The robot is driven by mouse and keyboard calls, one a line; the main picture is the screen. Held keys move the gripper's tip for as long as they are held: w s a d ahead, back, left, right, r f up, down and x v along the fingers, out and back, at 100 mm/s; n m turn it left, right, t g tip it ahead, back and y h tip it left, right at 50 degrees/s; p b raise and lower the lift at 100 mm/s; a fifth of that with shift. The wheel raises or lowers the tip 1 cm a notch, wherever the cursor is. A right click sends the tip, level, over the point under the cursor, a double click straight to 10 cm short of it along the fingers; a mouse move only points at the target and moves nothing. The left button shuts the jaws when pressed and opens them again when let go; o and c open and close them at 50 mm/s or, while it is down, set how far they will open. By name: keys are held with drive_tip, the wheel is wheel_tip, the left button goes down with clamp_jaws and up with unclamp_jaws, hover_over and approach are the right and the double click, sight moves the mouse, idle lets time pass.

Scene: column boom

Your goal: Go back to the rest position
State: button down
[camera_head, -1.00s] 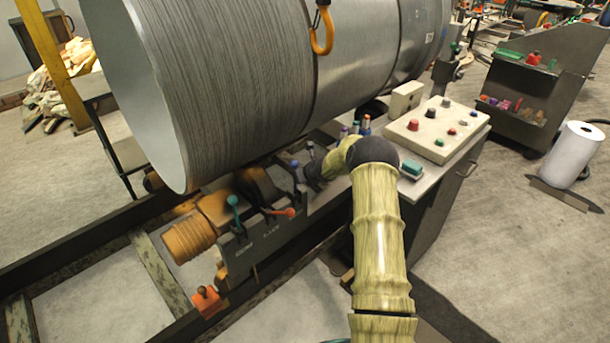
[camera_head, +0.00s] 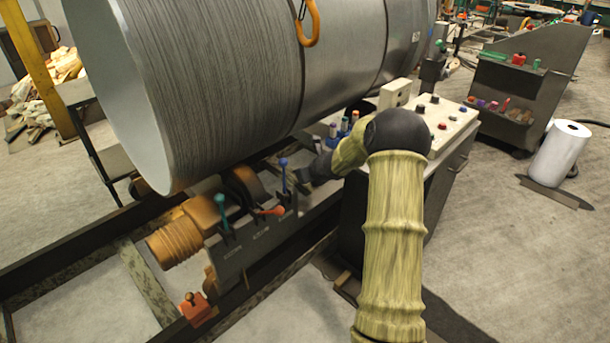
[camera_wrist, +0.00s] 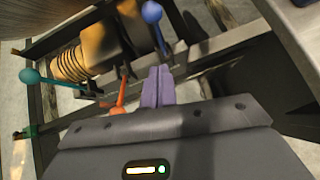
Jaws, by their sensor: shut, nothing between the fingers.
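My gripper (camera_wrist: 158,84) is shut and empty, its two purple-grey fingers together in the wrist view. In the head view the gripper end (camera_head: 316,168) is small and dark, just right of the blue-knobbed lever. That blue lever (camera_wrist: 152,14) stands close beyond the fingertips in the wrist view and shows upright in the head view (camera_head: 283,163). A teal-knobbed lever (camera_head: 220,199) and a red-orange lever (camera_head: 272,211) stand to its left on a dark lever box (camera_head: 245,252). No lever is between the fingers.
A large grey metal cylinder (camera_head: 215,85) hangs over the rail frame, behind the levers. An orange motor (camera_head: 175,240) sits beside the box. My arm partly hides a button console (camera_head: 455,118) at right.

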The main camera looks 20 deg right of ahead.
drive_tip(key=s+a+r+n+g+y, duration=0.1)
drive_tip(key=s+a+r+n+g, duration=0.1)
drive_tip(key=s+a+n, duration=0.55)
drive_tip(key=s+a+r+n+g, duration=0.2)
drive_tip(key=s+a+r+n, duration=0.1)
drive_tip(key=s+a+n, duration=0.45)
drive_tip(key=s+a+n+g+h, duration=0.1)
drive_tip(key=s+n+g+h, duration=0.2)
drive_tip(key=s+n, duration=1.7)
wheel_tip(320, 180, up, 16)
drive_tip(key=m+p, duration=0.1)
drive_tip(key=p, duration=1.3)
drive_tip(key=shift+s+f+p, duration=0.25)
drive_tip(key=shift+s+p, duration=0.05)
drive_tip(key=shift+p, duration=0.1)
